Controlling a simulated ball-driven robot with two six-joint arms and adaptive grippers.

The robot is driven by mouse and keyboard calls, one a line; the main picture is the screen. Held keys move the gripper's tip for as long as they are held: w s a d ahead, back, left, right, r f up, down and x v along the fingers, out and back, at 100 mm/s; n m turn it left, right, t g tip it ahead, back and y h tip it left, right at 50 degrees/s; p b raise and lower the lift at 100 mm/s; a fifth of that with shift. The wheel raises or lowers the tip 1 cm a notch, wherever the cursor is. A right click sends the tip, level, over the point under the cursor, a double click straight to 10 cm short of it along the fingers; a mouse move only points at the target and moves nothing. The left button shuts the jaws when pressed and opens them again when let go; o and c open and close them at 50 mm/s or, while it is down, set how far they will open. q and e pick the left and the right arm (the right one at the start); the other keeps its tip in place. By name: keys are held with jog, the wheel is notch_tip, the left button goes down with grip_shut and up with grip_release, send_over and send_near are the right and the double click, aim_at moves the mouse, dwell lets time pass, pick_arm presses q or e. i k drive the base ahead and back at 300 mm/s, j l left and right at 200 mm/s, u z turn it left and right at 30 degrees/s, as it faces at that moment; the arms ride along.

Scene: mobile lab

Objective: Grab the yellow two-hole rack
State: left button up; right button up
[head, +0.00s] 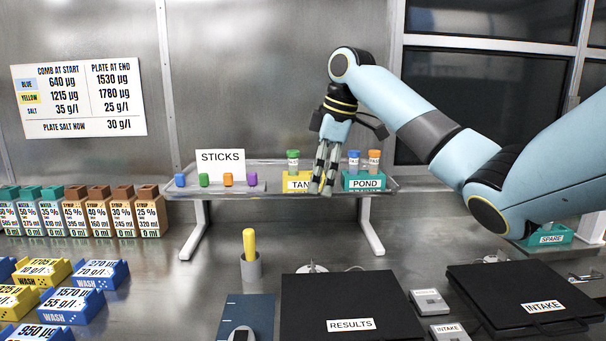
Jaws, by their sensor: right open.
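The yellow two-hole rack (300,175) stands on the raised metal shelf in the middle of the head view. Its white label shows the letters "TAN", with the rest hidden behind my fingers. A green-capped vial (293,161) stands in its left part; the right part is hidden. My right gripper (321,188) is open and points down, with its fingers in front of the rack's right side. I cannot tell whether they touch it. My left gripper is not in view.
A teal rack (364,181) labelled "POND" holds blue- and orange-capped vials close to the right of my fingers. A "STICKS" sign (220,166) and coloured blocks stand left on the shelf (215,191). Below are a grey cup (250,268) with a yellow-handled item and a black "RESULTS" case (345,298).

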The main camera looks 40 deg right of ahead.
aim_at(299, 183)
jog(key=i+l, duration=0.7)
jog(key=l, duration=0.2)
